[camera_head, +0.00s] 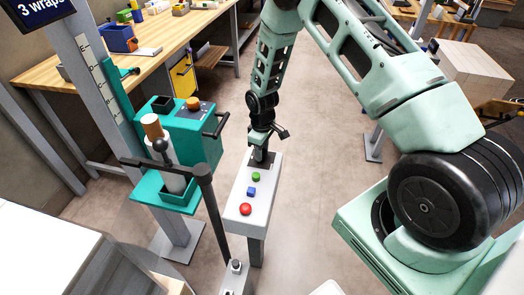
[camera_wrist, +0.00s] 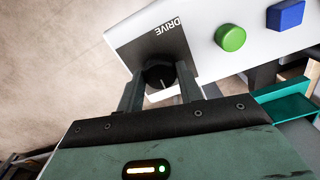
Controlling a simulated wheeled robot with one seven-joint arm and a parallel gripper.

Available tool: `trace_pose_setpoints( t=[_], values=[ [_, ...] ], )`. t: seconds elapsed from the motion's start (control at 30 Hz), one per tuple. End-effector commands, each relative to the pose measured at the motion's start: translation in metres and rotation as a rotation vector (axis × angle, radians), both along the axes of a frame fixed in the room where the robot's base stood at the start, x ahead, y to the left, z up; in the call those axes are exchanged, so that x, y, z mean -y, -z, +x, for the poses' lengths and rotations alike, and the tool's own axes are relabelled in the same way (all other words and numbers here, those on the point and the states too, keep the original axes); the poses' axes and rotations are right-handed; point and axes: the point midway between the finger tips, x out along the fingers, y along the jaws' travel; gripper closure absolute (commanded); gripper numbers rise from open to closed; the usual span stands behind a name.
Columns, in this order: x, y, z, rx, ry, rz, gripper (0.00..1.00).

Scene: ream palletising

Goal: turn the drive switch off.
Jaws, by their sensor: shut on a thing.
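The drive switch (camera_wrist: 160,73) is a round black knob with a small pale mark, on a dark plate lettered DRIVE. The plate sits at the end of a white control box (camera_head: 240,212). My gripper (camera_wrist: 159,84) is shut on the knob, one finger on each side of it. In the head view my gripper (camera_head: 260,150) is over the far end of the box and mostly hides the switch. The setting that the knob points to cannot be told.
The box also carries a green button (camera_head: 256,176), a blue square button (camera_head: 251,191) and a red button (camera_head: 245,209). Floor right of the box is clear.

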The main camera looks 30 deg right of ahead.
Motion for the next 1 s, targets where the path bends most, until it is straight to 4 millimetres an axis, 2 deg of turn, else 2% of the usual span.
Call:
trace_pose_setpoints(
  t=[0.3,0.7,0.73,0.8,1.0],
  values=[
    [0.0004,-0.0005,0.0001,0.000,-0.073,0.000,0.87],
    [0.0005,-0.0006,0.0002,0.001,-0.079,-0.001,0.87],
    [0.0005,-0.0006,0.0002,0.001,-0.079,-0.001,0.61],
    [0.0004,-0.0005,0.0001,0.000,-0.078,0.000,0.42],
    [0.0003,-0.0003,0.0001,0.000,-0.077,0.000,0.42]
  ],
)
